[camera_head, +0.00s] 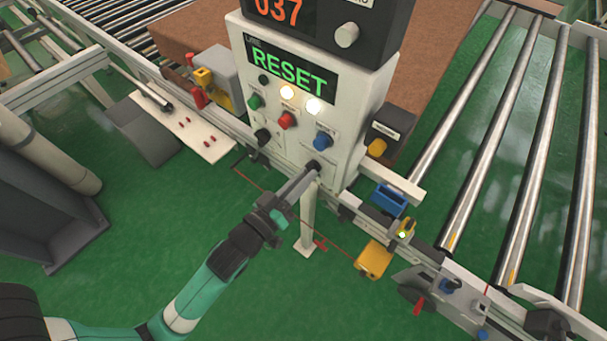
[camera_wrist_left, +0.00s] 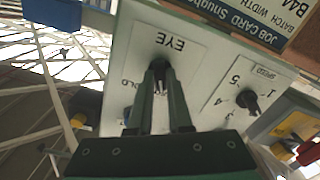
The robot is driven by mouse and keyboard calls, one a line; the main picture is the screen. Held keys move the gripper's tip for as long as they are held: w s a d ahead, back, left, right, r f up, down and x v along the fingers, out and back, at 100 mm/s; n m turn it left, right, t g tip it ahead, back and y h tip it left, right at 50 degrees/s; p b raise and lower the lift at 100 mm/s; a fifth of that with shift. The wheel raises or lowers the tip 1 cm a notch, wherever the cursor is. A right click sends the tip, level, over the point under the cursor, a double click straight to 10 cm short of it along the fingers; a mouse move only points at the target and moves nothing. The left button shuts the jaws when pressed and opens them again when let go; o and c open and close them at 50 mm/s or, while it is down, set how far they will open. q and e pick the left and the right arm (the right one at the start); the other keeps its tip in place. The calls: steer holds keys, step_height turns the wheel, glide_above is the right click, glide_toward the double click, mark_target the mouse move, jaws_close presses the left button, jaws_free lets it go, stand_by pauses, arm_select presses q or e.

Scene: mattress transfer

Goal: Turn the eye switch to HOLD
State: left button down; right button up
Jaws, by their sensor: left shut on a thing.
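The eye switch (camera_wrist_left: 160,66) is a black knob on a white plate marked EYE, upside down in the left wrist view. In the head view its knob (camera_head: 313,164) is low on the right of the white control box (camera_head: 345,130). My left gripper (camera_head: 310,172) reaches up to it from below. In the left wrist view the gripper's two dark fingers (camera_wrist_left: 161,88) are closed on the knob's sides. The letters "OLD" show left of the fingers; the rest of that word and the knob's pointer are hidden. My right gripper is not in view.
A SPEED dial (camera_wrist_left: 247,99) sits close beside the eye plate. Above are a green RESET display (camera_head: 289,72), lit white buttons, a red knob (camera_head: 287,120) and a blue knob (camera_head: 322,140). A roller conveyor (camera_head: 490,150) lies right; open green floor lies below.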

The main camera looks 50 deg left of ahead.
arm_select(q)
steer(key=shift+m+p, duration=2.6)
steer(key=shift+m, duration=3.3)
steer(key=c, duration=0.8)
jaws_free()
steer(key=shift+c, duration=0.2)
